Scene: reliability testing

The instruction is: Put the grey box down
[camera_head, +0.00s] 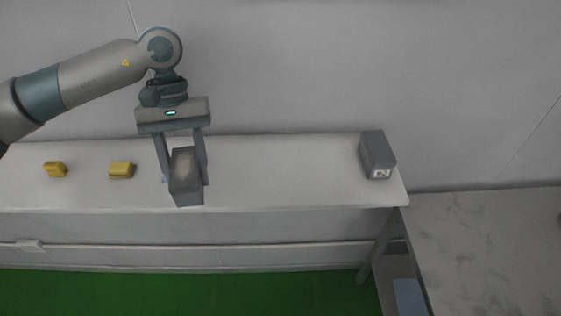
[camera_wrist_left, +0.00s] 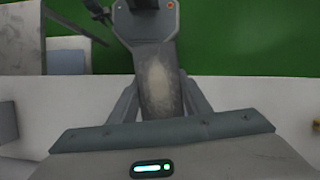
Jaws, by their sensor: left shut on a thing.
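A grey box (camera_head: 186,178) is between the two fingers of my left gripper (camera_head: 184,168), which is shut on it. The box hangs upright over the white table (camera_head: 270,170), near its front edge. I cannot tell how far its underside is from the tabletop. In the left wrist view the same grey box (camera_wrist_left: 160,85) shows between the fingers of the left gripper (camera_wrist_left: 160,100), with a light patch on its face. My right gripper is not in view.
A second grey box (camera_head: 377,154) with a printed label stands at the table's right end. Two yellow blocks (camera_head: 121,170) (camera_head: 55,169) lie at the left. The tabletop between the held box and the second box is clear. A marbled surface (camera_head: 480,250) is at the lower right.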

